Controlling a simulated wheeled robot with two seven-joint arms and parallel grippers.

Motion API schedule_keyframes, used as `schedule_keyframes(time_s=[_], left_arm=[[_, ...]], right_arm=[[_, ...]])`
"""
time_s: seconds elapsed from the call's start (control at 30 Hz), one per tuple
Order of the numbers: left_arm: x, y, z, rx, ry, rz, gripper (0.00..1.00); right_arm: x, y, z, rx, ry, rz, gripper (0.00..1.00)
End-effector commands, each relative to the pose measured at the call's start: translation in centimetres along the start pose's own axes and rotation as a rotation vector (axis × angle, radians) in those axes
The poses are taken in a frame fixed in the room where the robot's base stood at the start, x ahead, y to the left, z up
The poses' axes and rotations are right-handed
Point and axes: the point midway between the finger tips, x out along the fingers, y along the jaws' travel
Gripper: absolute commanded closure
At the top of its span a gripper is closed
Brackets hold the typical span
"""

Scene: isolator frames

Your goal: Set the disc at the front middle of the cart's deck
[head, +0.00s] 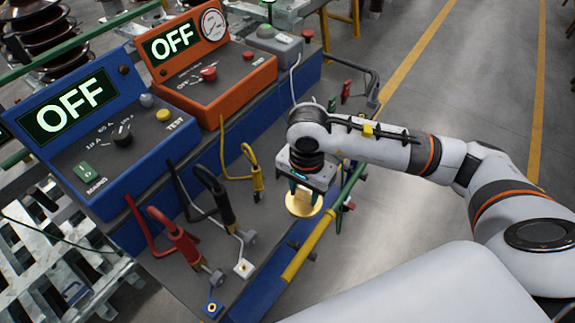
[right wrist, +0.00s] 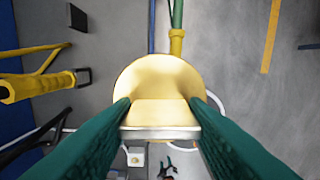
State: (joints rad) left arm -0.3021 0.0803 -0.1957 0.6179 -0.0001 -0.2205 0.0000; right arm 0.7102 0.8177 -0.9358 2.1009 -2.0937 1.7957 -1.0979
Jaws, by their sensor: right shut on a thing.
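A gold, round disc (head: 303,204) is held between the fingers of my right gripper (head: 308,188). In the right wrist view the disc (right wrist: 160,80) sits between two green fingers (right wrist: 160,108), which close on its sides; a flat silvery edge faces the camera. The cart's deck (head: 185,272) is grey with a blue front edge. In the head view the disc overlaps the deck's front side, near the rail; whether it touches the deck I cannot tell. My left gripper is out of view.
A blue box (head: 110,150) and an orange box (head: 222,90), both reading OFF, stand on the cart. The floor at right is clear.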

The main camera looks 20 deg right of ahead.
Motion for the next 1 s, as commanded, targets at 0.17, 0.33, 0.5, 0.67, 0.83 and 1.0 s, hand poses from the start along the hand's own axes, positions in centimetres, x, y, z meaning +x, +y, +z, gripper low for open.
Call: schedule_keyframes(time_s=[0.17,0.33,0.5,0.67,0.83,1.0], left_arm=[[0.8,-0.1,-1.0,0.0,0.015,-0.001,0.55],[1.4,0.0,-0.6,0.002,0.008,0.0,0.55],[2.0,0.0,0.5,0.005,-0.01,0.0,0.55],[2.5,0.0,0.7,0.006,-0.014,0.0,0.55],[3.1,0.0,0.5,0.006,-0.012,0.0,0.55],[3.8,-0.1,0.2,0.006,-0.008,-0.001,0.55]], right_arm=[[0.5,1.1,1.3,0.347,-0.004,0.004,1.0],[0.8,2.0,2.4,0.679,-0.006,0.005,1.0],[1.1,2.8,3.5,1.01,-0.006,0.006,1.0],[1.4,3.6,4.6,1.322,-0.005,0.008,1.0],[1.6,4.4,5.6,1.653,-0.002,0.007,1.0],[1.8,5.1,6.7,1.984,0.002,0.006,1.0]])
